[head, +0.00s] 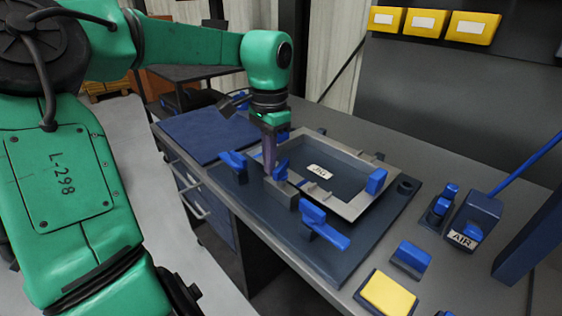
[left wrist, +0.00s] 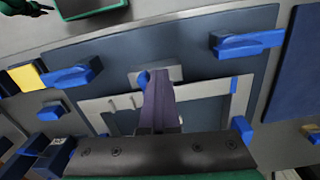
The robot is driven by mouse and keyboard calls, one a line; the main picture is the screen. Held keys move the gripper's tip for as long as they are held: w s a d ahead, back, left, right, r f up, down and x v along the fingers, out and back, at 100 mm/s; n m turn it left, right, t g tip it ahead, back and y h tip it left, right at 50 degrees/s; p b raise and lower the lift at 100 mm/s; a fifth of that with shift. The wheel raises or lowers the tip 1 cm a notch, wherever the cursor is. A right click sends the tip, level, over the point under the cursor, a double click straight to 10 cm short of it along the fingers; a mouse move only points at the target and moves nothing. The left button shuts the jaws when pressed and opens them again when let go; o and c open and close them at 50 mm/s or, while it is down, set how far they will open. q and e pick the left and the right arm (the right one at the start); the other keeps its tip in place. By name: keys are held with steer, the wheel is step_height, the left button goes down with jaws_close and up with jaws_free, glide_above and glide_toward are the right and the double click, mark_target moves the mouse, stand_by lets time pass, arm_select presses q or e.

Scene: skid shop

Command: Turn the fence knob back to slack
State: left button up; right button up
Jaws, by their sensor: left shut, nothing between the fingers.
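My left gripper (head: 268,168) points down over the dark fixture plate (head: 345,255), its purple fingers shut and empty. A small blue knob (head: 280,170), which looks like the fence knob, stands on a grey block right beside the fingertips. In the left wrist view the shut fingers (left wrist: 157,76) reach over the grey block, with the blue knob (left wrist: 143,79) just left of the tips. The fingers partly cover the block. I cannot tell whether they touch the knob. My right gripper is not in view.
A light grey frame (head: 352,208) with a label lies on the plate. Blue clamp handles (head: 325,225) (head: 232,162) stand near it, and a blue stop (head: 376,181) is at its right. A blue mat (head: 205,134) lies behind left. An AIR unit (head: 470,220) and a yellow pad (head: 388,293) are right.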

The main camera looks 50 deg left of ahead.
mark_target(277, 168)
arm_select(q)
steer(key=r, duration=0.1)
steer(key=w+r+p, duration=0.1)
steer(key=shift+d+r, duration=0.15)
steer(key=shift+r, duration=0.2)
steer(key=o, duration=0.5)
steer(key=r+p, duration=0.2)
steer(key=d+r+p, duration=0.1)
steer(key=r, duration=0.2)
steer(key=shift+s+d+p, duration=0.1)
steer(key=shift+s+p, duration=0.1)
steer(key=shift+p, duration=0.2)
steer(key=shift+a+r+p, duration=0.2)
steer(key=shift+p, duration=0.1)
steer(key=shift+a+f, duration=0.1)
steer(key=shift+f, duration=0.05)
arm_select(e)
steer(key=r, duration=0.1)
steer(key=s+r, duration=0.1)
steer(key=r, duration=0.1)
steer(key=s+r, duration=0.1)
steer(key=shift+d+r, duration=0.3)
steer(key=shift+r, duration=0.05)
arm_select(q)
steer(key=shift+s, duration=0.1)
